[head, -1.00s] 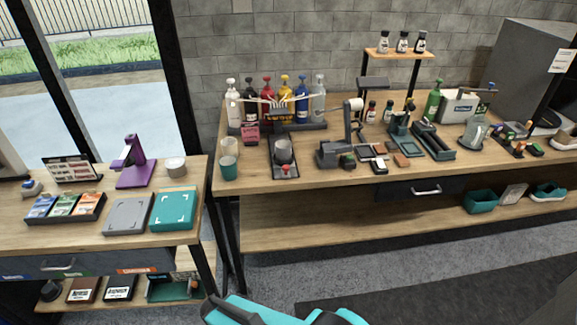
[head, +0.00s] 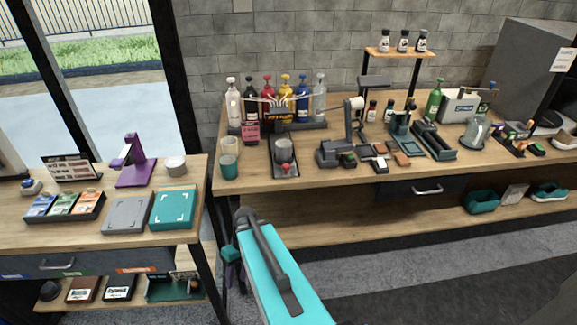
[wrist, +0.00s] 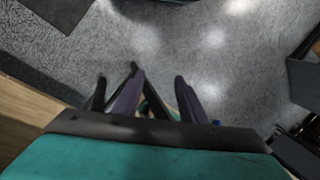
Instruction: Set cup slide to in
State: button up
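The cup slide (head: 293,167) is a dark narrow tray on the workbench, reaching from below the nozzle head of the bottle dispenser (head: 279,112) toward the front edge. A grey cup (head: 284,153) stands upright on it, forward of the nozzles. A red knob (head: 286,168) is at its front end. My gripper (head: 232,283) hangs low in front of the bench, below and left of the slide and well apart from it. In the wrist view my gripper (wrist: 158,92) shows its dark fingers spread over the floor, with nothing seen between them. The slide is outside the wrist view.
Two cups, one pale (head: 230,146) and one teal (head: 229,167), stand left of the slide. A grey device (head: 333,153) stands close on its right. The side table (head: 90,240) is at left. Open floor (head: 400,285) lies before the bench.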

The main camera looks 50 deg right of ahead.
jog(key=w+d+r+t, duration=0.3)
jog(key=w+d+r, duration=0.1)
jog(key=d+r, duration=0.55)
jog(key=n+t+h+b, duration=0.1)
jog(key=n+t+h, duration=0.15)
jog(key=t, duration=0.35)
send_near(286, 165)
jog(key=a+v, duration=0.1)
jog(key=v, duration=0.5)
jog(key=shift+s+d+f+m+h, duration=0.1)
jog(key=shift+d+f+m+h, duration=0.15)
jog(key=shift+m, duration=0.1)
jog(key=shift+f, duration=0.1)
jog(key=shift+p+x, duration=1.3)
jog(key=shift+x, duration=5.55)
grip_shut()
